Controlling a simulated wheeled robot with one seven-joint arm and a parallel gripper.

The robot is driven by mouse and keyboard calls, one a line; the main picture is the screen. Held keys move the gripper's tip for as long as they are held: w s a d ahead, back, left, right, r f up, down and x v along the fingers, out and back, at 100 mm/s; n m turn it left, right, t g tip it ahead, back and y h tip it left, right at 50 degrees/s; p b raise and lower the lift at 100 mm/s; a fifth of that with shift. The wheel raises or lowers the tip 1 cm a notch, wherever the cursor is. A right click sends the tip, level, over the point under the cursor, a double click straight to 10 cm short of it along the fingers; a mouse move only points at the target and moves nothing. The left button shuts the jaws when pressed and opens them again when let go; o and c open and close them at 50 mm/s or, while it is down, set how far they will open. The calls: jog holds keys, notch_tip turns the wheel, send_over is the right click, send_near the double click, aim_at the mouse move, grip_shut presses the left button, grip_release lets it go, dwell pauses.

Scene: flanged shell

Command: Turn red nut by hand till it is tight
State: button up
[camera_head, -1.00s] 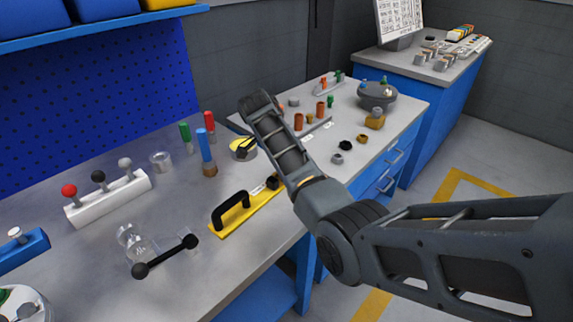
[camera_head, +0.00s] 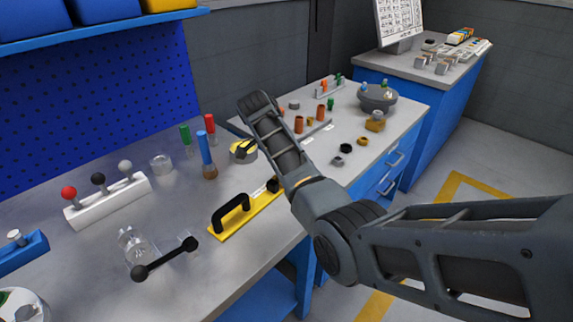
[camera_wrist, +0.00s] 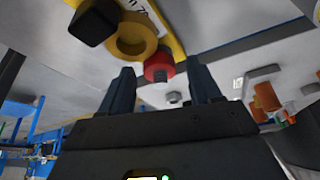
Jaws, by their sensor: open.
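The red nut (camera_wrist: 158,69) shows in the wrist view at the end of a yellow plate (camera_wrist: 172,30), beside a yellow ring (camera_wrist: 132,40). My gripper (camera_wrist: 160,72) is open, with one dark finger on each side of the nut in the picture. I see a gap beside each finger, but cannot tell how deep the nut sits between them. A small grey hex piece (camera_wrist: 173,97) shows between the fingers. In the head view the yellow plate (camera_head: 225,229) lies on the bench, and my arm hides the nut and the gripper.
A black handle (camera_head: 230,210) stands on the yellow plate, and a black block (camera_wrist: 93,22) is near the ring. Orange cylinders (camera_head: 299,124) stand behind my arm. A blue-topped peg (camera_head: 205,148) and a black-ended bar (camera_head: 166,258) are to the left.

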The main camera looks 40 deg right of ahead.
jog(key=shift+b+v, duration=0.4)
jog(key=shift+v, duration=3.5)
jog(key=w+r+n+t+y+b, duration=0.1)
jog(key=w+r+n+t+b, duration=0.3)
jog(key=n, duration=1.5)
jog(key=s+d+f+n+g+y, duration=0.1)
jog(key=n, duration=0.8)
jog(key=s+d+f+n+g+y, duration=0.1)
jog(key=s+n, duration=0.1)
jog(key=n, duration=0.7)
jog(key=s+d+f+n+y, duration=0.1)
jog(key=n, duration=0.8)
jog(key=shift+s+d+f+g, duration=0.3)
jog(key=shift+s+g, duration=0.05)
jog(key=shift+g, duration=0.05)
jog(key=shift+s+f+n, duration=0.15)
jog(key=shift+f+n, duration=0.15)
jog(key=shift+f, duration=0.15)
jog(key=shift+f+p, duration=0.45)
jog(key=shift+f, duration=3.1)
